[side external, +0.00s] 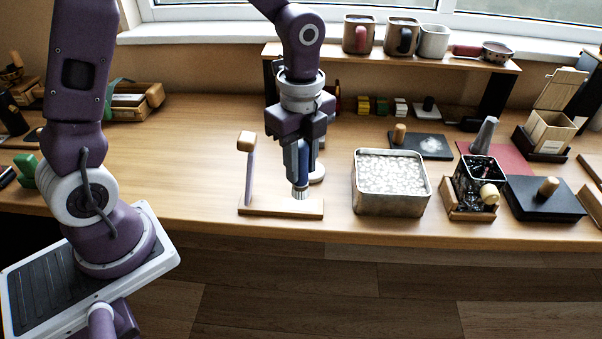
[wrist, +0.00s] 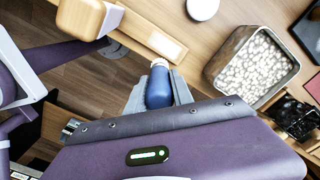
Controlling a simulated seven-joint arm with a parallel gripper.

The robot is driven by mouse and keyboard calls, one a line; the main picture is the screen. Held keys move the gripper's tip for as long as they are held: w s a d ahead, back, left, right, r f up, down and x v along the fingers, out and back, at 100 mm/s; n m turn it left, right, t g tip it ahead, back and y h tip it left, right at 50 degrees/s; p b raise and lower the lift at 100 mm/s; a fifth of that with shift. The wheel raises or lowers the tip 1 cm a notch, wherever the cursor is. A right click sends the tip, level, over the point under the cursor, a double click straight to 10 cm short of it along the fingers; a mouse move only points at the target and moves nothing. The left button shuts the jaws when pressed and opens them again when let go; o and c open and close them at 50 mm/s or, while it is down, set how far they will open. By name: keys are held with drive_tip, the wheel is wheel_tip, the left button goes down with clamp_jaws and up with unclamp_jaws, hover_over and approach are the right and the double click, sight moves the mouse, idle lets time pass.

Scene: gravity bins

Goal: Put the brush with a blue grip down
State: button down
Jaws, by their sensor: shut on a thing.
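My gripper (side external: 300,185) is shut on the blue grip of the brush (side external: 303,165). The brush hangs upright with its pale bristle end down, just over or touching a light wooden base; I cannot tell which. The base also shows in the wrist view (wrist: 150,36).
A metal tin of pale pebbles (side external: 391,210) stands right of the base. Farther right are a wooden caddy (side external: 470,211) and a dark board with a wooden knob (side external: 545,205). A shelf with mugs (side external: 440,58) runs behind. The table front left of the base is clear.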

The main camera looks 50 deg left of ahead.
idle(0.4)
drive_tip(key=w+a+r, duration=0.2)
drive_tip(key=w+a, duration=0.1)
drive_tip(key=a, duration=1.4)
drive_tip(key=f, duration=0.9)
drive_tip(key=shift+a+f, duration=0.25)
drive_tip(key=shift+a, duration=0.1)
drive_tip(key=shift+f, duration=0.3)
drive_tip(key=shift+f, duration=0.15)
drive_tip(key=c, duration=1.1)
unclamp_jaws()
